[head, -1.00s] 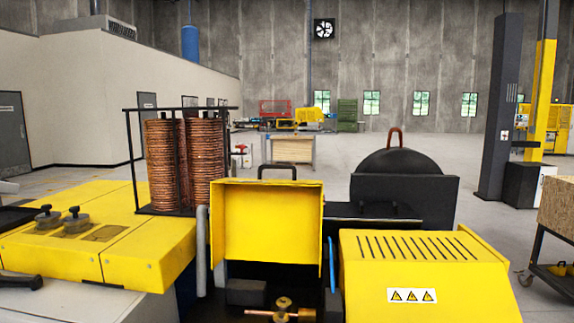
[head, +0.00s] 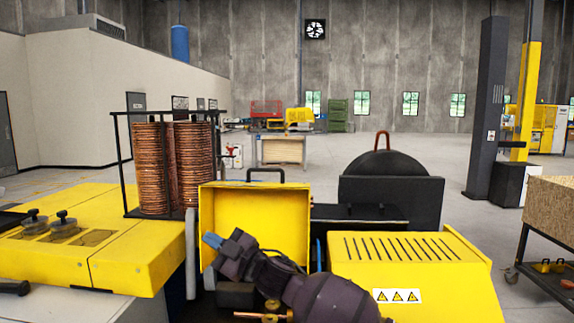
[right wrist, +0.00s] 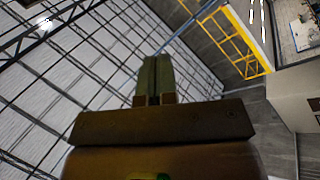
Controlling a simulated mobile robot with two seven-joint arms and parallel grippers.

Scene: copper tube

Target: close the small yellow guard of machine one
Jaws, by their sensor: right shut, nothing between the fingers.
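The small yellow guard (head: 270,210) of the machine stands raised in the middle of the head view, its hollow inner side facing me and a black handle (head: 265,172) on its top edge. My right gripper (head: 212,240) is in front of the guard's lower left part, its blue fingertips pointing up and left. It is shut and empty; I cannot tell whether it touches the guard. In the right wrist view the closed fingers (right wrist: 153,80) point up toward the ceiling. My arm hides part of the guard's lower right and the brass parts below. My left gripper is not in view.
A yellow slotted cover (head: 405,250) with warning signs is to the right of the guard. Copper coils (head: 150,168) stand in a black rack at the left, behind a yellow machine top (head: 110,250). A black round-backed block (head: 390,195) stands behind.

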